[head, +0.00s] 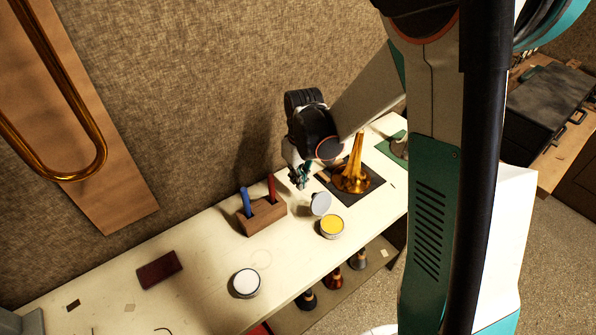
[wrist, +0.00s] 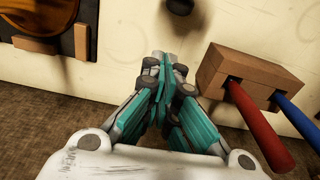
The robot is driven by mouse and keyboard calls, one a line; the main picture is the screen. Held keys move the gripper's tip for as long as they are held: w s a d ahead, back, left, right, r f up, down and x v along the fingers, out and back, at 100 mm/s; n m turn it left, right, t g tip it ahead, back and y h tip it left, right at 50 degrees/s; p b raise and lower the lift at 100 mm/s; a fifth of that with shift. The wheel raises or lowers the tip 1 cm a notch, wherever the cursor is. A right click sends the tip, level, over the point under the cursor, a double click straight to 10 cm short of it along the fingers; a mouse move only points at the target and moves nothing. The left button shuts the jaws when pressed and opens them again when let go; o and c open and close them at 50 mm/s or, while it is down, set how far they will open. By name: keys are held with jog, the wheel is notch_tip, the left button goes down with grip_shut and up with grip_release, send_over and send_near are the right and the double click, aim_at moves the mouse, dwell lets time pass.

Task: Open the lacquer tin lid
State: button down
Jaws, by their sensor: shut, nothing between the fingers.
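A round tin (head: 332,228) with yellow contents stands on the pale bench in the head view. A grey round lid (head: 320,204) is raised, tilted up at the tin's back left edge, so the yellow inside shows. My gripper (head: 300,181) is above the bench, behind and left of the lid, apart from it as far as I can tell. In the wrist view my gripper (wrist: 167,66) is shut with nothing in it. The tin is not clearly visible in the wrist view.
A wooden block (head: 263,215) with a blue and a red handle stands left of the gripper. A brass bell (head: 353,178) stands on a dark mat to the right. Another round tin (head: 246,283) with a white top stands front left. The bench between is mostly clear.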

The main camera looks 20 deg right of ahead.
aim_at(318, 201)
jog(key=shift+s+d+r, duration=0.2)
jog(key=shift+s, duration=0.35)
jog(key=shift+s+d+r, duration=0.2)
jog(key=shift+s+r, duration=0.05)
jog(key=shift+s, duration=0.35)
jog(key=shift+s+d+r, duration=0.2)
jog(key=shift+s, duration=0.35)
jog(key=s+r+t, duration=0.1)
jog(key=s+d+r+t+y, duration=0.1)
jog(key=shift+s+r+t, duration=0.2)
jog(key=shift+s+t, duration=0.15)
jog(key=shift+t, duration=0.05)
